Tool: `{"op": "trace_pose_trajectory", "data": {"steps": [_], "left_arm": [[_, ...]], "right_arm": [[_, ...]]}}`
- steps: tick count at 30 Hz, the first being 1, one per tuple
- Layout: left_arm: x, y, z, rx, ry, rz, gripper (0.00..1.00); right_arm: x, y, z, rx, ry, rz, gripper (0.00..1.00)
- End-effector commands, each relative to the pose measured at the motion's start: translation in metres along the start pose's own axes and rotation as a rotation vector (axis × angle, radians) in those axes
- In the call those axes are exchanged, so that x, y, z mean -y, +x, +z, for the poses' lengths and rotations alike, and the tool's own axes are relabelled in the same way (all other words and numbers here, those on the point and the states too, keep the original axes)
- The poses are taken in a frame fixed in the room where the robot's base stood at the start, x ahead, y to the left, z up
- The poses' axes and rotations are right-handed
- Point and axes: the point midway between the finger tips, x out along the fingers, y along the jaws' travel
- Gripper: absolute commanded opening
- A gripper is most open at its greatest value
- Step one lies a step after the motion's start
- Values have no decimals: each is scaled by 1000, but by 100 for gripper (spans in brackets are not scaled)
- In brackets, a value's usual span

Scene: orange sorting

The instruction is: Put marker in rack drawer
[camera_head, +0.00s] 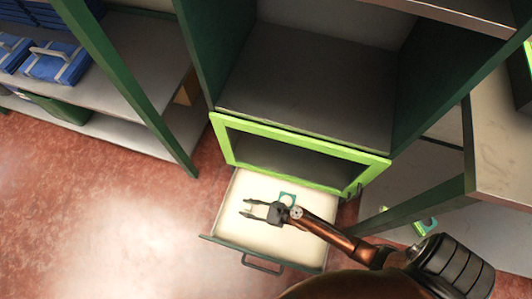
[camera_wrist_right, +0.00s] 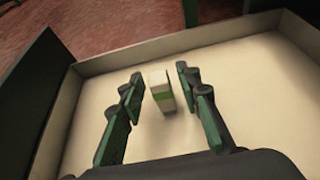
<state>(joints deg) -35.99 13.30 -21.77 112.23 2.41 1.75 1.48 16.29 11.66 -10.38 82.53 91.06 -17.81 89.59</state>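The rack drawer (camera_head: 230,235) is pulled out, its pale floor showing; the right wrist view shows its floor and walls too (camera_wrist_right: 240,60). My right gripper (camera_head: 245,208) is over the drawer, its fingers pointing left. In the right wrist view my right gripper (camera_wrist_right: 160,82) is open, with dark and green fingers apart. A small white block-like item with a green band (camera_wrist_right: 161,92), possibly the marker, is in the drawer between the fingers, with gaps on both sides. I cannot tell whether it is standing or tilted. My left gripper is not in view.
A bright green frame (camera_head: 300,150) surrounds the opening above the drawer. Blue cases (camera_head: 58,63) sit on a shelf at the left. A green-and-white item (camera_head: 425,226) is at the lower right. Red floor is clear at the left.

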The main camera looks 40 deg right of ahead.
Motion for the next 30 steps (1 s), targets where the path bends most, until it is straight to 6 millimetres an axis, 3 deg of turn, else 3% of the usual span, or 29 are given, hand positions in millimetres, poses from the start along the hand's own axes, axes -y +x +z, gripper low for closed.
{"op": "trace_pose_trajectory", "data": {"steps": [6,16,21,30], "left_arm": [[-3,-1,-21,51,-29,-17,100],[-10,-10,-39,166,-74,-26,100],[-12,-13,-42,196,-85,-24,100],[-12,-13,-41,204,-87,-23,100]], "right_arm": [[1,-41,3,0,0,-3,31],[1,-104,2,0,-1,-3,31],[1,-118,1,0,0,-2,31],[0,-121,-1,-2,-5,0,31]]}}
